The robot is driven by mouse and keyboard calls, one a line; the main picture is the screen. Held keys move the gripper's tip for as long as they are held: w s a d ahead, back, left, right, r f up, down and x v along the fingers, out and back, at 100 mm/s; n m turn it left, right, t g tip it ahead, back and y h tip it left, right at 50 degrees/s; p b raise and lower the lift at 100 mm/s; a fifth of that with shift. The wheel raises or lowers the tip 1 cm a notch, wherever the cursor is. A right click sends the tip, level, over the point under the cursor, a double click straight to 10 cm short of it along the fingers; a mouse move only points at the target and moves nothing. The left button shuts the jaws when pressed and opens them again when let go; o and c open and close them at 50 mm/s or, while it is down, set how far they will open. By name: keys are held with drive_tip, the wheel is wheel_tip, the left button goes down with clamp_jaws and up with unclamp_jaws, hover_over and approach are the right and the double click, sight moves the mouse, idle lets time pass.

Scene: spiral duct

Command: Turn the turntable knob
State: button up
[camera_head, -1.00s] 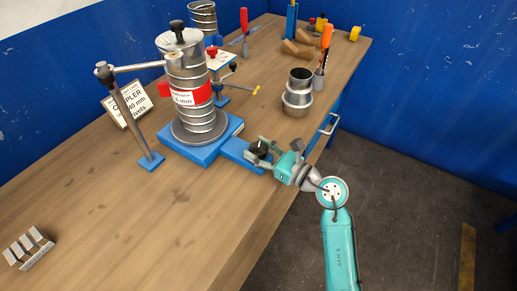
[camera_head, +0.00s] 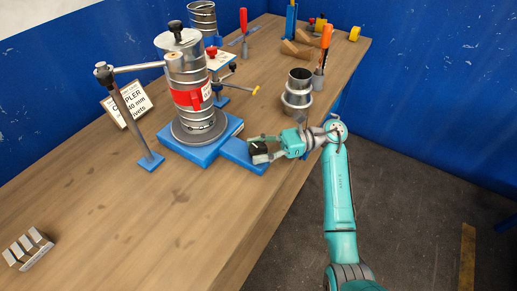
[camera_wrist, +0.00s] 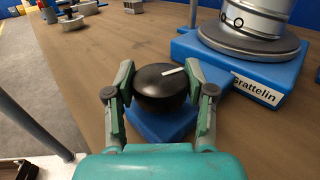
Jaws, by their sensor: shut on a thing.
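The turntable knob is a round black knob (camera_wrist: 160,88) with a white line on its top, on the blue extension of the turntable base (camera_head: 203,153). My gripper (camera_wrist: 160,90) is shut on it, one finger on each side in the wrist view. In the head view my gripper (camera_head: 258,151) reaches in from the right and partly hides the knob. A silver spiral duct (camera_head: 187,75) stands upright on the grey turntable disc (camera_head: 199,134), with a red band (camera_head: 193,95) around it. A white label shows at the band's right side.
A post with a horizontal arm (camera_head: 128,110) stands left of the duct, by a sign (camera_head: 127,103). A metal fitting (camera_head: 297,92) and an orange-handled tool (camera_head: 324,48) stand to the right. Metal blocks (camera_head: 28,249) lie at front left. The front tabletop is mostly clear.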

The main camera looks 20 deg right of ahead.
sight(258, 148)
drive_tip(key=shift+n+g, duration=1)
drive_tip(key=shift+g, duration=0.6)
drive_tip(key=o, duration=1.2)
drive_tip(key=shift+a, duration=0.1)
wheel_tip(258, 148, up, 10)
drive_tip(key=shift+f, duration=0.1)
